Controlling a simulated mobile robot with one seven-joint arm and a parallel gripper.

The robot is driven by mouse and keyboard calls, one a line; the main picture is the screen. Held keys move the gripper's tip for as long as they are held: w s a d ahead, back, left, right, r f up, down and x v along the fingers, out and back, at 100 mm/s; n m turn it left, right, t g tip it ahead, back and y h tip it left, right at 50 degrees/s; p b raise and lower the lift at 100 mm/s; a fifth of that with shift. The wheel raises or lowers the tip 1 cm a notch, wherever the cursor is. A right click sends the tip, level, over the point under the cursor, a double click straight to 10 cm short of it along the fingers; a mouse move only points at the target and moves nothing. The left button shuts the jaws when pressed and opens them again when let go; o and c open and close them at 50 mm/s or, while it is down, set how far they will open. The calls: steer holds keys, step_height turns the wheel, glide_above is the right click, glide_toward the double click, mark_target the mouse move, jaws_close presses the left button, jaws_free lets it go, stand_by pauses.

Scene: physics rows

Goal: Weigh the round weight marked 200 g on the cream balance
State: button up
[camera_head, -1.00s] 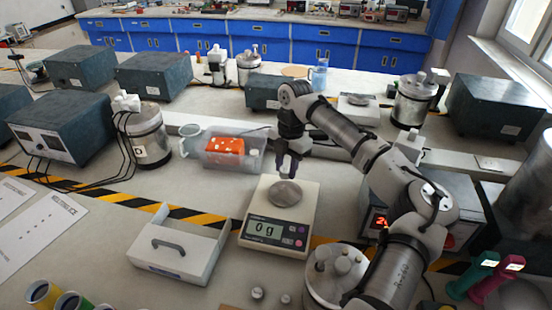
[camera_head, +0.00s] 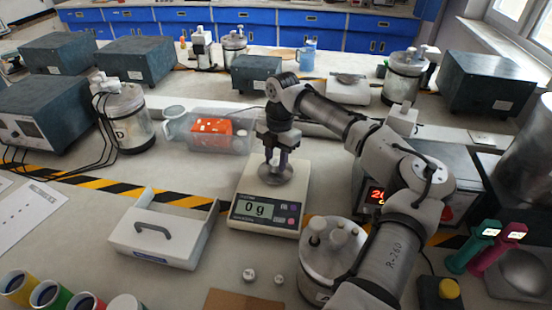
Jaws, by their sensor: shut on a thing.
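The cream balance (camera_head: 267,217) stands in the middle of the table with a round metal pan (camera_head: 283,182) on top. Its display reads 0 g. My gripper (camera_head: 272,172) is low over the pan, pointing down, shut on a small weight. The fingers mostly hide the weight, and its mark cannot be read. I cannot tell whether it touches the pan. Two small round metal weights, one at the left (camera_head: 249,274) and one at the right (camera_head: 279,279), lie on the table in front of the balance. Their marks are too small to read.
A white tray with a grey handle (camera_head: 164,242) stands left of the balance. A clear bin with an orange thing (camera_head: 213,131) is behind. A metal canister (camera_head: 333,258) stands at front right, close to my arm. A brown board (camera_head: 245,300) lies at the front edge.

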steer(key=shift+f, duration=0.35)
stand_by(0.7)
steer(key=o, duration=1.5)
steer(key=shift+r+p, duration=3.4)
steer(key=shift+r, duration=0.6)
